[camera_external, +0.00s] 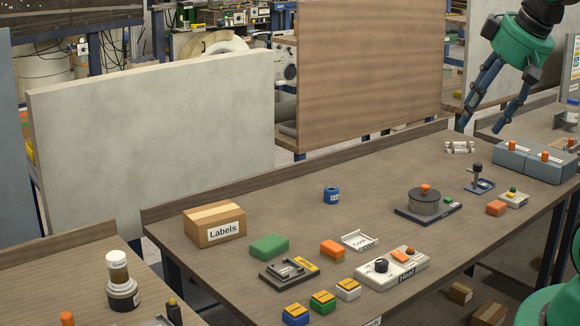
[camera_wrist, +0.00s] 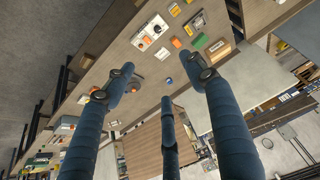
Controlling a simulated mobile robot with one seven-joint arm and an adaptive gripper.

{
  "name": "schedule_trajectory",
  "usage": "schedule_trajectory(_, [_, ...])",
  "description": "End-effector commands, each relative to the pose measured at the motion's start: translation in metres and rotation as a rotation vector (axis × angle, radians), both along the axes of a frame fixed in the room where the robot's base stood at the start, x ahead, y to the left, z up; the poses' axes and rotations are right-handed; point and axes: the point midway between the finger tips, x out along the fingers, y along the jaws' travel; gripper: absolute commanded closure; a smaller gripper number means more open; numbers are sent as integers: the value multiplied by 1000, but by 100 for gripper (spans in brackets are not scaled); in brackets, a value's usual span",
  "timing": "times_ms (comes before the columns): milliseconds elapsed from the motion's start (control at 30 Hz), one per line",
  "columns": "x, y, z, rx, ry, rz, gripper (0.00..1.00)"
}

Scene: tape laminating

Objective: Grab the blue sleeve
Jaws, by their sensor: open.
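The blue sleeve (camera_external: 331,195) is a short blue cylinder with a white label and a dark opening on top. It stands upright on the workbench (camera_external: 300,215), behind the middle of the bench.
A Labels box (camera_external: 215,225) and green block (camera_external: 269,246) lie left of the sleeve. An orange block (camera_external: 332,250) and white tray (camera_external: 360,240) are in front. A round grey device (camera_external: 426,203) stands to the right. The bench right around the sleeve is clear; a raised edge runs behind.

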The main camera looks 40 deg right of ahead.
Motion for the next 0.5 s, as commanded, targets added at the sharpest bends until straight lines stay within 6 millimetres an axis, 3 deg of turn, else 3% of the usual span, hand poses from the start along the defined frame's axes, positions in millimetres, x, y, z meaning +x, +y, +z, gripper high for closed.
schedule_trajectory(267, [41, -5, 21, -11, 35, 9, 45])
schedule_trajectory(500, [93, -13, 41, -24, 75, 22, 45])
